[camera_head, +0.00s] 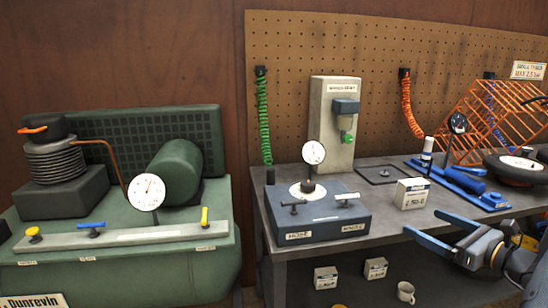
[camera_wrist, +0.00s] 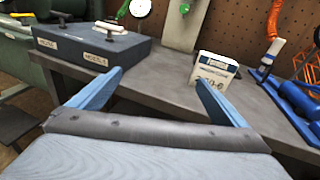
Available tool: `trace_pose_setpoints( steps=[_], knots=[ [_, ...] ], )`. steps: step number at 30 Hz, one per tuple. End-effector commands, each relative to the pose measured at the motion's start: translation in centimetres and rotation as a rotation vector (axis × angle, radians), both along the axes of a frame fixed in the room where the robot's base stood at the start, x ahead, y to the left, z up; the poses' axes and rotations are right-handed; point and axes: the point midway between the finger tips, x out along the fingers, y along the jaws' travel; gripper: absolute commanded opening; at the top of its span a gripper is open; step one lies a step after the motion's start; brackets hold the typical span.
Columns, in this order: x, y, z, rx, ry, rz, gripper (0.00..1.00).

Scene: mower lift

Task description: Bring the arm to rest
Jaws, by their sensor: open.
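My gripper (camera_head: 434,230) is at the lower right of the head view, in front of the workbench's front edge. Its two blue fingers are spread apart with nothing between them. In the wrist view my gripper (camera_wrist: 150,92) also shows open and empty, its fingers pointing toward the bench. A small white labelled box (camera_head: 411,193) stands on the bench beyond the fingers. The box (camera_wrist: 214,72) appears just behind the right finger in the wrist view. My arm's other links are mostly out of view.
The grey workbench (camera_head: 385,222) carries a dark gauge block (camera_head: 318,218), a blue tool stand (camera_head: 460,185) and an orange wire cage (camera_head: 500,118). A green compressor (camera_head: 120,258) stands left. Boxes (camera_head: 326,277) and a white mug (camera_head: 405,292) sit below the bench top.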

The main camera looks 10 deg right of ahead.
Motion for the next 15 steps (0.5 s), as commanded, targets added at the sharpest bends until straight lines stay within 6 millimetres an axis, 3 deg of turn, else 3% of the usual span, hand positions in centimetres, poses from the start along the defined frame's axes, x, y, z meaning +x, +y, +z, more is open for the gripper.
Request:
trace_pose_setpoints(
  steps=[5,8,12,15],
  knots=[
    [0.3,6.6,0.0,-0.081,0.062,0.198,0.97],
    [-0.3,11.7,-0.3,-0.162,0.107,0.361,0.97],
    [-3.5,20.3,-1.0,-0.354,0.178,0.691,0.97],
    [-7.0,24.9,-1.8,-0.531,0.207,0.940,0.97]
  ],
)
